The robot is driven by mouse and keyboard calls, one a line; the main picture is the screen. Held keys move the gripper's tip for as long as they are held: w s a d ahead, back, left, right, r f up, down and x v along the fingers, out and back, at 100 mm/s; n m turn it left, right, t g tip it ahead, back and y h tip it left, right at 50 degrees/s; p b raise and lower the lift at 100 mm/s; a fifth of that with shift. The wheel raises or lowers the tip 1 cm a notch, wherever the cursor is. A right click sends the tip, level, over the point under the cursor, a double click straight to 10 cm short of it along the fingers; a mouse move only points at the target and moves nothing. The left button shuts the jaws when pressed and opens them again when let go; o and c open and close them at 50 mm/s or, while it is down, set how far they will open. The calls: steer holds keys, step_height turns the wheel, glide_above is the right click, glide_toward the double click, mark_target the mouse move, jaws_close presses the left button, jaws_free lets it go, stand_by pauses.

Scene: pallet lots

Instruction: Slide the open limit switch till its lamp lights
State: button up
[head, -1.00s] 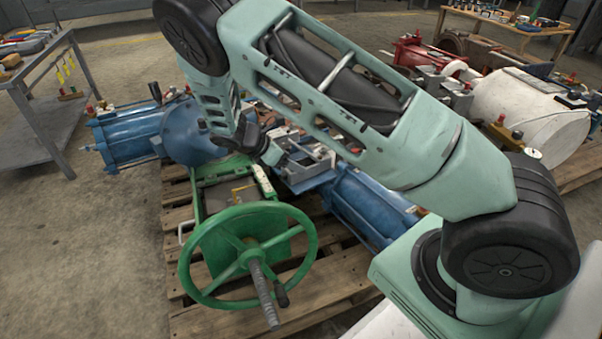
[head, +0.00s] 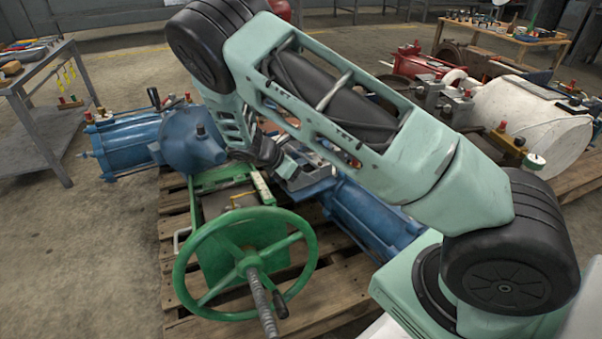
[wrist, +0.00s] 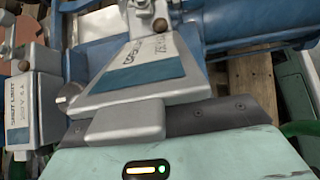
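In the wrist view a grey switch box with a blue label (wrist: 135,72), its lettering partly readable and seemingly "OPEN", lies just ahead of my gripper. A dark brown dome (wrist: 160,25), unlit, sits on its far part. A second grey box marked "SHUT LIMIT" (wrist: 20,110) stands to its left, with another brown dome. My gripper (head: 270,155) is down at the grey switch parts on the blue actuator (head: 365,205). Its green housing with a lit indicator fills the bottom of the wrist view.
A green handwheel (head: 245,262) with a threaded stem stands in front of the switches. The actuator rests on a wooden pallet (head: 335,290). A grey bench (head: 40,120) is at left, and a white cylinder assembly (head: 535,110) at right. Floor at left is clear.

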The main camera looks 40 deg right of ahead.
steer(key=shift+w+r+p, duration=0.15)
steer(key=shift+p, duration=0.45)
steer(key=shift+w+p, duration=0.1)
steer(key=shift+p, duration=0.4)
steer(key=shift+w+p, duration=0.15)
steer(key=shift+p, duration=0.15)
steer(key=o, duration=1.4)
steer(key=shift+f, duration=0.2)
steer(key=shift+p+v, duration=3.6)
steer(key=shift+v, duration=5.15)
